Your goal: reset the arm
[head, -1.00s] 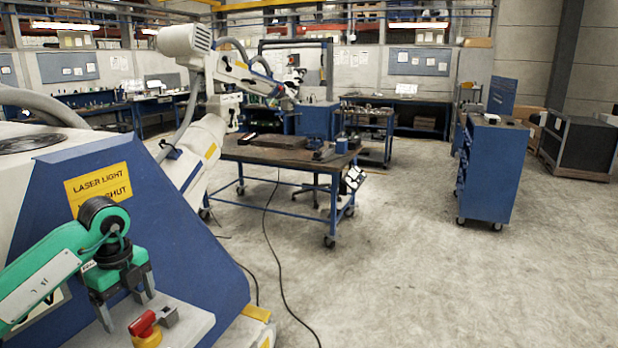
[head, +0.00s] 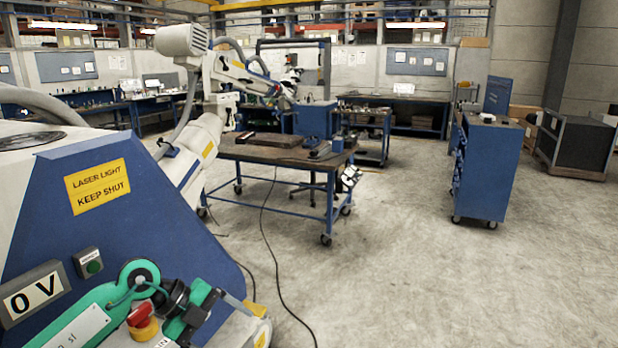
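On the housing, a display (head: 35,292) reads "0 V", and a green push button (head: 93,266) sits in a grey box. My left gripper (head: 218,318) is just right of the knob, turned toward the right. Its fingers look apart with nothing between them. My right gripper is out of view.
A yellow sign (head: 97,186) on the housing reads "LASER LIGHT KEEP SHUT". A workbench (head: 280,150) stands behind, with a cable on the floor. A blue cabinet on wheels (head: 487,168) is at the right.

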